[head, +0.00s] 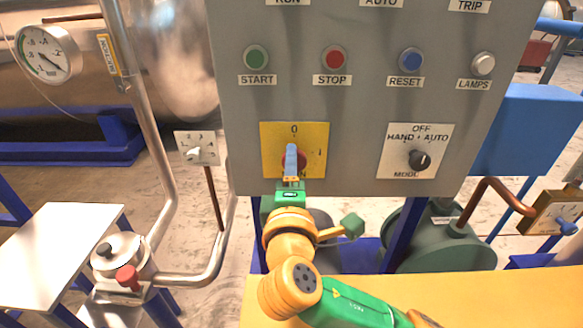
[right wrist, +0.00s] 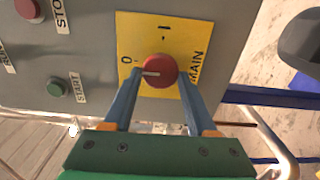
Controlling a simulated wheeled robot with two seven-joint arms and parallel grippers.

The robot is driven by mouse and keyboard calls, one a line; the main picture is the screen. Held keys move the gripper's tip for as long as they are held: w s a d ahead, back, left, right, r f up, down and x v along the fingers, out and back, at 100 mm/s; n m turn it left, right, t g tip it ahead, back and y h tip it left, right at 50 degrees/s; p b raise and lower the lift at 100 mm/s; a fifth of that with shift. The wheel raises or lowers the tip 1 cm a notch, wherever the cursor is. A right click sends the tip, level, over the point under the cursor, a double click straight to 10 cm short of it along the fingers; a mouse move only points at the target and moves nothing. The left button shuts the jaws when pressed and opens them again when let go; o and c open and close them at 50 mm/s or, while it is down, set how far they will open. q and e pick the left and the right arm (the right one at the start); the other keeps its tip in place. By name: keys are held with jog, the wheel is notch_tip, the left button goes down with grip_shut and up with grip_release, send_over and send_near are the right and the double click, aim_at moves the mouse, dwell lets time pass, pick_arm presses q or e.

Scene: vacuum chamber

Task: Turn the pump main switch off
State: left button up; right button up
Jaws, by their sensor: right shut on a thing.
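The pump main switch is a red round knob (right wrist: 159,71) on a yellow plate (head: 316,134) marked 0, I and MAIN, low on the grey panel. In the head view 0 is at the top and I at the right. The white line on the knob points roughly toward 0 in the right wrist view. My right gripper (head: 291,150) is at the knob, its blue fingers on either side of it, shut on it. In the head view the fingers hide most of the knob. My left gripper is not in view.
The grey panel (head: 240,105) also bears START (head: 256,58), STOP (head: 334,58) and RESET (head: 411,60) buttons, a LAMPS button (head: 483,64) and a black mode selector (head: 419,160). A steel pipe (head: 150,120) stands left. A yellow surface (head: 500,295) lies below the panel.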

jog(key=o, duration=1.4)
jog(key=s+b, duration=0.2)
jog(key=s, duration=0.5)
jog(key=shift+b, duration=0.35)
